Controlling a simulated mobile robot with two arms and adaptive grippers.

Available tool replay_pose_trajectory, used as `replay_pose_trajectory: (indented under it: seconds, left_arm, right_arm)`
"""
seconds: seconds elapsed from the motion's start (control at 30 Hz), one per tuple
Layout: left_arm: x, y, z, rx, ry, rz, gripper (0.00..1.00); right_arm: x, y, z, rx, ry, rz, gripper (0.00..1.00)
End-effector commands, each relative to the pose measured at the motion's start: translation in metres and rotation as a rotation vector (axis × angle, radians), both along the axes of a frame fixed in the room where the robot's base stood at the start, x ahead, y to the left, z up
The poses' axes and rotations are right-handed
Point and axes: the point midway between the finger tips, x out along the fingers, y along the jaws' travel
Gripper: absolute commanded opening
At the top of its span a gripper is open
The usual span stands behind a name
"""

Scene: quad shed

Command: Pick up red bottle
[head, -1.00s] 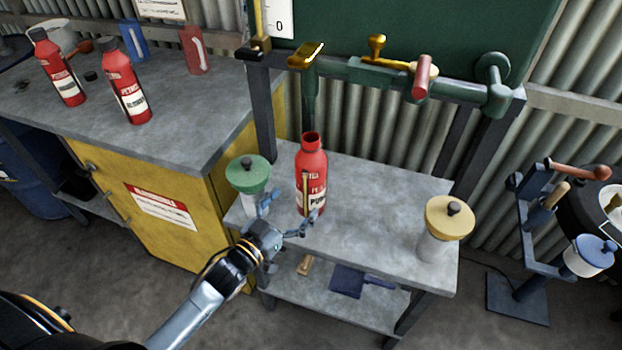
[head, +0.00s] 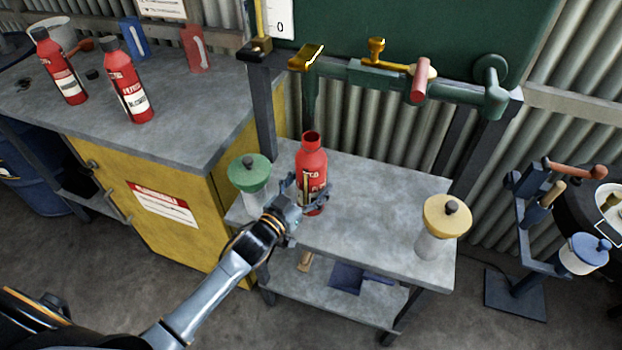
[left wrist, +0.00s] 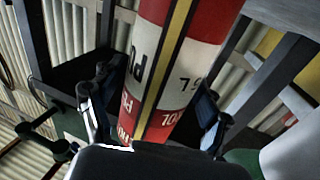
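A red bottle (head: 312,160) with a white label and a yellow stripe stands upright on the low grey bench. Its neck looks red-rimmed and dark on top. My left gripper (head: 307,194) is at its lower half, one finger on each side. In the left wrist view the bottle (left wrist: 170,75) fills the space between the fingers of my left gripper (left wrist: 155,120), which look open with small gaps beside it. The palm hides the bottle's near part. My right gripper is not in view.
A green-lidded jar (head: 249,172) stands close left of the bottle, and a yellow-lidded jar (head: 446,218) at the bench's right. Two other red bottles, one (head: 127,85) and another (head: 60,70), stand on the yellow cabinet's top. A green vise-like rail (head: 450,85) spans above the bench.

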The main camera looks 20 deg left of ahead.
Motion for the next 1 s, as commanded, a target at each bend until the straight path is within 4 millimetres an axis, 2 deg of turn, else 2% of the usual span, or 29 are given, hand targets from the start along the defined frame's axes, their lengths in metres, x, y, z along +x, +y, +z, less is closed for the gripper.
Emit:
replay_pose_trajectory:
  seconds: [0.03,0.2,0.3,0.67,0.97,1.0]
  left_arm:
    - [0.000,0.000,0.000,0.000,0.000,0.000,0.57]
    - [0.000,0.000,0.000,0.000,0.000,0.000,0.22]
    - [0.000,0.000,0.003,-0.001,-0.006,-0.001,0.05]
    - [0.001,0.000,0.008,0.000,-0.007,-0.001,0.05]
    - [0.000,0.000,0.040,0.000,-0.010,-0.002,0.05]
    - [-0.008,0.002,0.036,-0.001,-0.004,-0.001,0.05]
  right_arm:
    - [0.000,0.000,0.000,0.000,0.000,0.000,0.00]
    - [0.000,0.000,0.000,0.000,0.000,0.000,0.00]
    - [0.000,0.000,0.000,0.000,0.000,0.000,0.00]
    - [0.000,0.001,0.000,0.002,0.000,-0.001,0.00]
    - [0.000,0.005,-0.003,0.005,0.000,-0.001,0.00]
    - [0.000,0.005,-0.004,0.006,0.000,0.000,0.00]
